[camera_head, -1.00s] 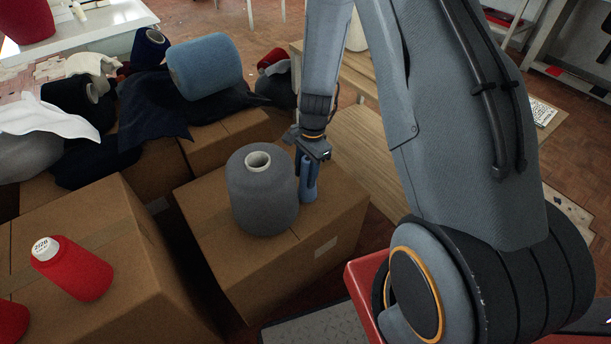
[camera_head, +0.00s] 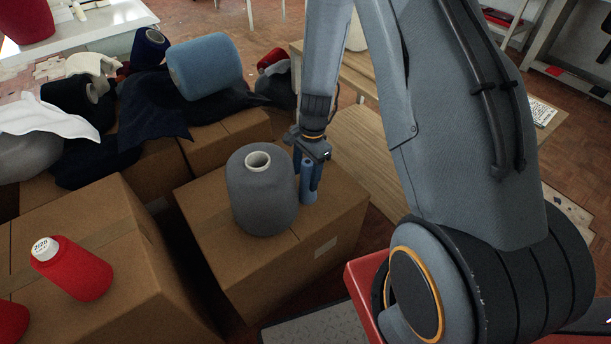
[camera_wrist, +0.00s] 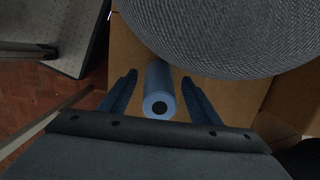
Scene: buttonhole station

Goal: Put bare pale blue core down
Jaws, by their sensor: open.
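The bare pale blue core (camera_head: 308,187) stands on the top of a cardboard box (camera_head: 335,213), just right of a big grey yarn cone (camera_head: 262,190). In the wrist view the core (camera_wrist: 159,90) shows its round end with a dark hole, between the two fingers. My gripper (camera_head: 309,178) points down around the core. Its fingers (camera_wrist: 160,97) are open, with a gap visible on each side of the core. The grey cone (camera_wrist: 225,35) fills the top right of the wrist view, close to the fingers. The core's foot is partly hidden in the wrist view.
A red spool (camera_head: 75,270) stands on a nearer box at the left. A large blue cone (camera_head: 205,66) and dark cloth (camera_head: 150,110) lie behind. A wooden bench (camera_head: 365,155) is right of the box. The box top is free in front of the cone.

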